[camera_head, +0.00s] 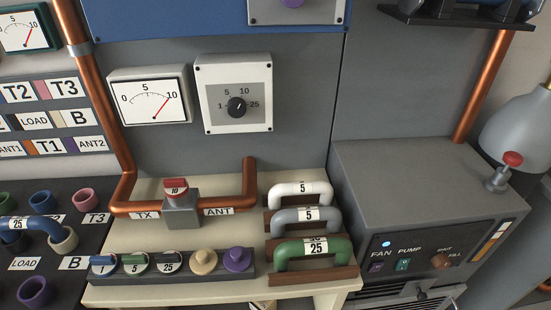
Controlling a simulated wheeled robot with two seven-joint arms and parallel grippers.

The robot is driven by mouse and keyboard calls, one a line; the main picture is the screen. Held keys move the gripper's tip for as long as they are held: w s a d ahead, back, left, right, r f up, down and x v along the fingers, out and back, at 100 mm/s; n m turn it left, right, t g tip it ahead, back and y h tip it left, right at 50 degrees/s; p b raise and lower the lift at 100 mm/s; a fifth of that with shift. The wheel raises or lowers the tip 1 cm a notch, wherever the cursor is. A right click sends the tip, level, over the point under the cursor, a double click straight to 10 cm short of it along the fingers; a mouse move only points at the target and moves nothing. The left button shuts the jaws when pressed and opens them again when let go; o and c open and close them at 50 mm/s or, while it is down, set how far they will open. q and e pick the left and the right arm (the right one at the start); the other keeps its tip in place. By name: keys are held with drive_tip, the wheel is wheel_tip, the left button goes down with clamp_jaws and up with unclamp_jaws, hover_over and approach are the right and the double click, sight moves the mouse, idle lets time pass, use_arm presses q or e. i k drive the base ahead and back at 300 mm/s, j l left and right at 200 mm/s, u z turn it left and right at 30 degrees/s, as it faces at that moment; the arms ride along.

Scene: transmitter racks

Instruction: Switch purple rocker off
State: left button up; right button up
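The purple rocker (377,267) is small and sits under the FAN label on the front of the grey cabinet (415,170) at the lower right. Its tilt is too small to tell. A small bright blue-white light (386,244) shows just above the FAN label. A teal rocker (403,265) sits to its right under the PUMP label. Neither of my grippers is in view, and nothing covers the purple rocker.
Handled plugs, white (300,189), grey (304,214) and green (312,250), stand on a cream shelf (120,296) left of the cabinet. The cabinet top is clear.

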sight(375, 267)
drive_tip(key=z, duration=1.35)
